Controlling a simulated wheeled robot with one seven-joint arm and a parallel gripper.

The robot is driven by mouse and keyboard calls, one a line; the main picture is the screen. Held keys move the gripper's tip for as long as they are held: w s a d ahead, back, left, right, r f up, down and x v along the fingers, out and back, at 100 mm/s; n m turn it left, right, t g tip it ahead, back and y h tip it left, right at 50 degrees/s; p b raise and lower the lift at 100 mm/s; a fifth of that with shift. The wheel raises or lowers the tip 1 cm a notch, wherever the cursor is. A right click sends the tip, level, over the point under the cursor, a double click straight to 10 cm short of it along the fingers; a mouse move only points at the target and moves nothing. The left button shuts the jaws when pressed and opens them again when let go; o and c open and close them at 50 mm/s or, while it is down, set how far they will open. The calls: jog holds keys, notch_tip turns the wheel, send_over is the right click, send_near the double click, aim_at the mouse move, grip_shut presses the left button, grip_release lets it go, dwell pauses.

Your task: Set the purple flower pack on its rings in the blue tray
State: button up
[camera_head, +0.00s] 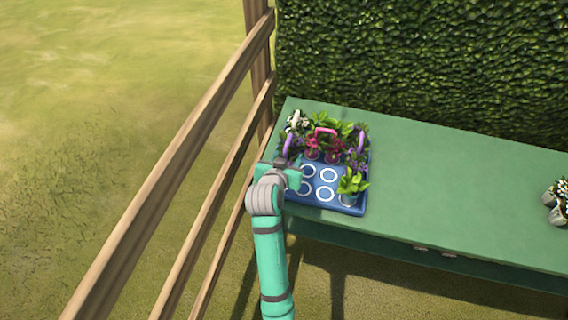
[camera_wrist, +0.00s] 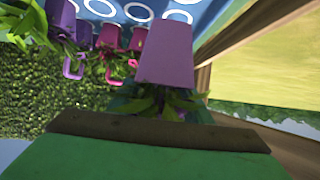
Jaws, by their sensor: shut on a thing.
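The blue tray (camera_head: 318,183) lies at the left end of the green table, with several bare white rings in its front part. My gripper (camera_head: 284,166) is over the tray's left edge. It is shut on a purple flower pack (camera_head: 287,144). In the wrist view the pack's purple pot (camera_wrist: 165,52) hangs just beyond the jaw, its leaves partly hidden by the gripper (camera_wrist: 160,140). The tray (camera_wrist: 192,5) and its rings show behind the pot. I cannot tell whether the pot touches the tray. The grip itself is hidden.
Pink flower packs (camera_head: 324,148), white flowers (camera_head: 297,121) and another purple-handled pack (camera_head: 361,141) fill the tray's back. A leafy green plant (camera_head: 352,184) stands at its front right. A wooden fence (camera_head: 224,152) runs close on the left.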

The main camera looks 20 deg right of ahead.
jog(key=w+f, duration=0.4)
jog(key=f, duration=0.1)
jog(key=shift+d+f, duration=0.1)
jog(key=shift+f, duration=0.05)
jog(key=shift+w+f, duration=0.15)
jog(key=shift+f, duration=1.45)
jog(key=shift+f, duration=0.1)
jog(key=o, duration=1.3)
jog(key=shift+f, duration=0.1)
jog(key=shift+c, duration=0.2)
